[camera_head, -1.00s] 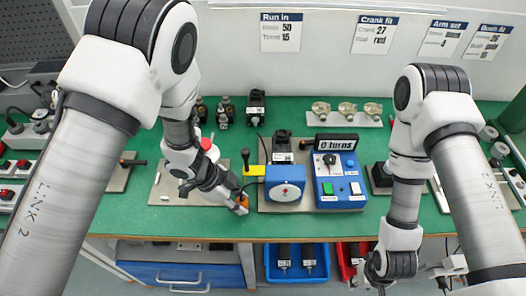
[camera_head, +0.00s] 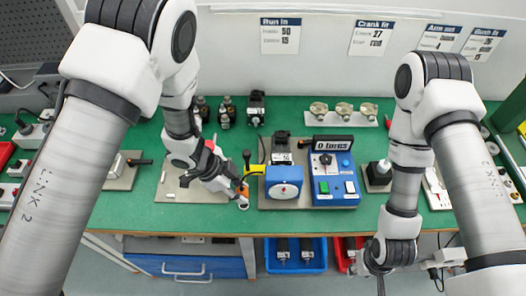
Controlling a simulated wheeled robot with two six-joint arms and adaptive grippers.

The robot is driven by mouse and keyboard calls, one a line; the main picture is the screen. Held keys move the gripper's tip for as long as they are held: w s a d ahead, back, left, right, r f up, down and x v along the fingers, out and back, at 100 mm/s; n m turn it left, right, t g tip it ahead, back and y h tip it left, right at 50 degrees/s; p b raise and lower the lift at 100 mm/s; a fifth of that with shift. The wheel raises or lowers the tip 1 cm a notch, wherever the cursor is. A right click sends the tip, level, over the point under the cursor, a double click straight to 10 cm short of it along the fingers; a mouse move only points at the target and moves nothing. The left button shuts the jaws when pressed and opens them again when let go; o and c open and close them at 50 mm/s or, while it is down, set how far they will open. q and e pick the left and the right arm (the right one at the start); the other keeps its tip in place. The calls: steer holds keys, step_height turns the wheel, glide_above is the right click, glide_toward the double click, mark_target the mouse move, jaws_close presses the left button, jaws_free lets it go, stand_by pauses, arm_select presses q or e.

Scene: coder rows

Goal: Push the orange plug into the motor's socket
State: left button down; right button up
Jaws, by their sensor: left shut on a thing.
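My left gripper (camera_head: 241,201) is shut on the orange plug (camera_head: 243,191), near the front edge of the bench. The plug is small and partly hidden by the fingers. It is just left of the blue box with a white round face (camera_head: 284,185), apart from it as far as I can tell. A small black motor-like unit (camera_head: 281,146) stands behind that box on a grey plate. I cannot make out the socket. My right gripper (camera_head: 378,272) hangs low at the right, in front of the bench, and its fingers are too unclear to judge.
A yellow piece (camera_head: 254,170) and a black-knobbed lever (camera_head: 246,158) stand close behind the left gripper. A blue control box (camera_head: 336,186) with a display (camera_head: 333,143) stands right of the round-faced box. Several motors (camera_head: 228,112) stand behind. Green bench top (camera_head: 290,116) is clear farther back.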

arm_select(q)
step_height(320, 180, up, 12)
steer(key=p, duration=1.2)
steer(key=w+d+b, duration=0.2)
steer(key=w+d, duration=0.3)
steer(key=w, duration=0.4)
steer(key=w+d+b, duration=0.2)
steer(key=w+d, duration=0.4)
steer(key=w, duration=0.4)
steer(key=shift+f+b, duration=0.35)
steer(key=shift+f+b, duration=1.3)
steer(key=shift+f, duration=0.1)
